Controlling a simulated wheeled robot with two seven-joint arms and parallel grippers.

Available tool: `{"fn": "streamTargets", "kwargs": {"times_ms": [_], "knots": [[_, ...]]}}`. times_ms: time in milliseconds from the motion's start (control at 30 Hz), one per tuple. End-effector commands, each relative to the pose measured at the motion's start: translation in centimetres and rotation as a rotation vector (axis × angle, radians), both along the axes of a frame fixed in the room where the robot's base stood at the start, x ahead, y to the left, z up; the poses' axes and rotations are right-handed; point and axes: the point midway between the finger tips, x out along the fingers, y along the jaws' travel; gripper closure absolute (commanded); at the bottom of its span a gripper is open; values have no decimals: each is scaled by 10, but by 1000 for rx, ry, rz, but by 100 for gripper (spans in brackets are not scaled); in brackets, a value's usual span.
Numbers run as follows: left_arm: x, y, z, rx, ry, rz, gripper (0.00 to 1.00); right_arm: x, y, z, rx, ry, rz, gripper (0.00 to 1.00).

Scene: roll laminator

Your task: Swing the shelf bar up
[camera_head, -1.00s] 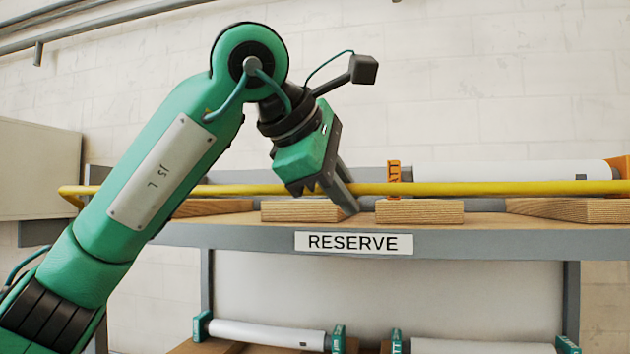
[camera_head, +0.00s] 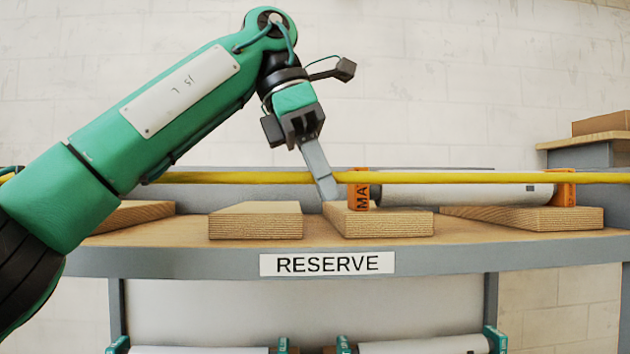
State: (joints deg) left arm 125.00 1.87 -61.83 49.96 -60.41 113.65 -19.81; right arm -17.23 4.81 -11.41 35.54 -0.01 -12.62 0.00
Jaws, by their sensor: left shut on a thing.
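The yellow shelf bar (camera_head: 450,178) runs nearly level across the front of the upper shelf, above the wooden blocks. It crosses in front of the white roll (camera_head: 480,195). My left gripper (camera_head: 322,177) reaches down from above and is shut on the bar, just left of the orange roll support (camera_head: 359,190). One finger hides most of the grip. The bar's left part passes behind my left arm, and its right end lies outside the picture. My right gripper is not in view.
The grey-edged shelf (camera_head: 200,264) has a RESERVE label (camera_head: 327,263) and several wooden blocks, such as one (camera_head: 255,221) left of my gripper. More rolls (camera_head: 420,345) lie below. Another shelf with a cardboard box (camera_head: 600,122) is at right. The wall area above the bar is clear.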

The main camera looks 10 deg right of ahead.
Motion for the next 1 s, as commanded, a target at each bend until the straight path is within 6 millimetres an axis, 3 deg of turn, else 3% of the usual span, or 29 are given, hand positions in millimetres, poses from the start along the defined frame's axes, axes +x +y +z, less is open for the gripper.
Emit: {"fn": "streamTargets", "kwargs": {"times_ms": [300,833,867,900,967,1000], "knots": [[0,0,0,4,119,3,100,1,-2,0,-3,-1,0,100],[0,0,-1,6,142,0,100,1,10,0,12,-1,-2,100],[0,0,-1,6,142,0,84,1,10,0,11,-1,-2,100],[0,0,-1,7,142,0,76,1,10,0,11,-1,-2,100],[0,0,-1,6,142,0,64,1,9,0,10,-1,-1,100],[0,0,-1,6,142,0,64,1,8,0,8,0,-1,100]]}}
